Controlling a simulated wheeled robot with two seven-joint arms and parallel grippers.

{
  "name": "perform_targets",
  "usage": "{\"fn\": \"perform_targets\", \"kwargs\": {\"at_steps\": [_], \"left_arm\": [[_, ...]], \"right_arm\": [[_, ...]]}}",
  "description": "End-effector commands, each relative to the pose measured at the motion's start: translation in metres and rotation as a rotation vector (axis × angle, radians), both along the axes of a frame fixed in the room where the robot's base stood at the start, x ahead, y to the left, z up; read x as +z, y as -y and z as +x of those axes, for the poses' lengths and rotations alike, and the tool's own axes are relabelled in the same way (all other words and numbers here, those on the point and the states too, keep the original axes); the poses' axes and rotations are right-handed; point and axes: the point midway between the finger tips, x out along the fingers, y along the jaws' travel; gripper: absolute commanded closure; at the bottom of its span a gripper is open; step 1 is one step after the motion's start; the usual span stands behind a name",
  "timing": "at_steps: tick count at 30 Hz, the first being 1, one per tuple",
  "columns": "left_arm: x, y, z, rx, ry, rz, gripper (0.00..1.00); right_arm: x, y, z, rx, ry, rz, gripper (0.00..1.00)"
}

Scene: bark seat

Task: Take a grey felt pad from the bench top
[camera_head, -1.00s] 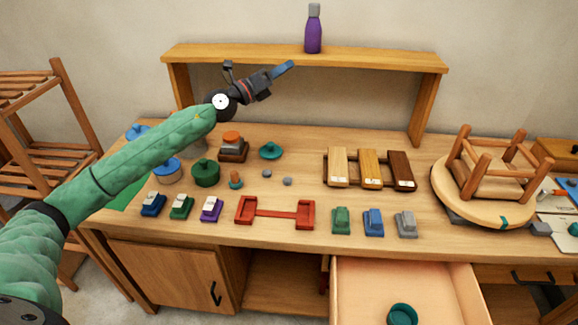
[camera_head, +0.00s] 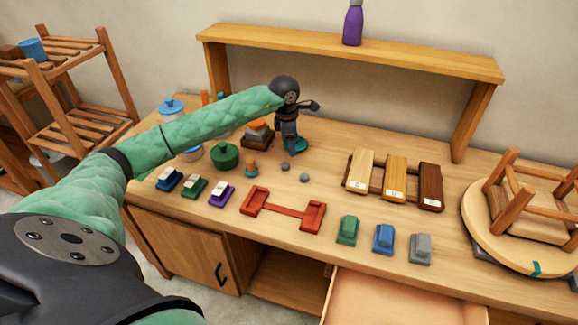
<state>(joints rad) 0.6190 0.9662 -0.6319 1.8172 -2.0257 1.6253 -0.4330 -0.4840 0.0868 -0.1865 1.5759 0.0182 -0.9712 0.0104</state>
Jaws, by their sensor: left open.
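Two small round grey pads lie on the bench top (camera_head: 335,160): one grey felt pad (camera_head: 285,166) and another grey felt pad (camera_head: 304,177) a little nearer and to the right. I take these for the felt pads; their material is too small to tell. My left gripper (camera_head: 291,147) is open and points down, over or just in front of the teal lidded piece (camera_head: 302,145), behind the pads. It holds nothing that I can see. Both pads are in plain view and apart from it. My right gripper is out of view.
A red bracket-like holder (camera_head: 283,209) lies in front of the pads. A small orange-topped piece (camera_head: 251,168) and a green pot (camera_head: 224,156) stand left. Wooden blocks (camera_head: 394,180) sit right. A shelf (camera_head: 350,53) with a purple bottle (camera_head: 353,24) stands behind. A drawer (camera_head: 400,300) is open.

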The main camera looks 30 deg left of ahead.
Motion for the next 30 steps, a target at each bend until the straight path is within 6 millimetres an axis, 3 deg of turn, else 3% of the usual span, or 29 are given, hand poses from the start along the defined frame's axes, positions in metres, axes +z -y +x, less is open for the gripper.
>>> {"fn": "perform_targets", "kwargs": {"at_steps": [5, 10, 20, 30], "left_arm": [[-0.002, -0.013, -0.020, -0.037, -0.103, 0.069, 0.45], [-0.007, -0.013, -0.021, -0.063, -0.111, 0.074, 0.45], [-0.030, -0.014, -0.020, -0.062, -0.109, 0.073, 0.45], [-0.053, -0.015, -0.018, -0.061, -0.111, 0.071, 0.45]], "right_arm": [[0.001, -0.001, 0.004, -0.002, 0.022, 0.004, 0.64], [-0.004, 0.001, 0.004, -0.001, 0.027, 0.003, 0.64], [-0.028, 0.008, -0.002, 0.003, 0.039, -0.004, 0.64], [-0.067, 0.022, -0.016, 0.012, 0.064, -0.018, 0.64]]}}
